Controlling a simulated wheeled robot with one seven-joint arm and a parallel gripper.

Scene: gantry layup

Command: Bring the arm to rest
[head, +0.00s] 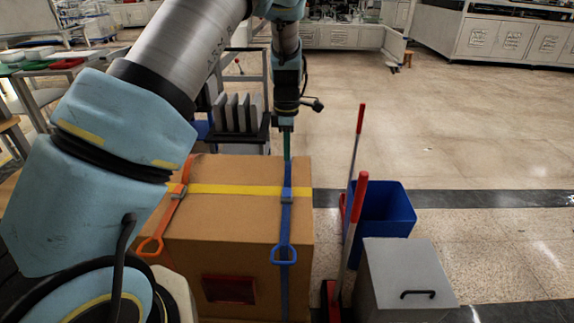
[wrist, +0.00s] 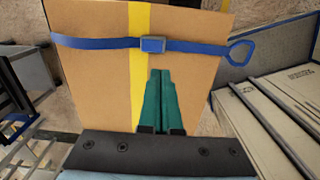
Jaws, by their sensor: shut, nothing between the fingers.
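My arm reaches across the left of the head view, and my gripper (head: 287,158) points down over a large cardboard box (head: 225,245). In the wrist view my gripper (wrist: 160,72) shows two green fingers side by side, shut and empty. The fingertips are near the buckle of a blue strap (wrist: 198,47); I cannot tell whether they touch it. The blue strap hangs down the box front with a loop at its end. An orange strap (head: 175,205) with a loop lies to its left, and a yellow band (head: 235,189) runs across the box.
To the right of the box stand a blue bin (head: 385,210), red-handled tools (head: 350,235) and a grey lidded box (head: 405,275). A cart (head: 240,112) with grey panels stands behind the box. Open floor (head: 440,130) lies to the right.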

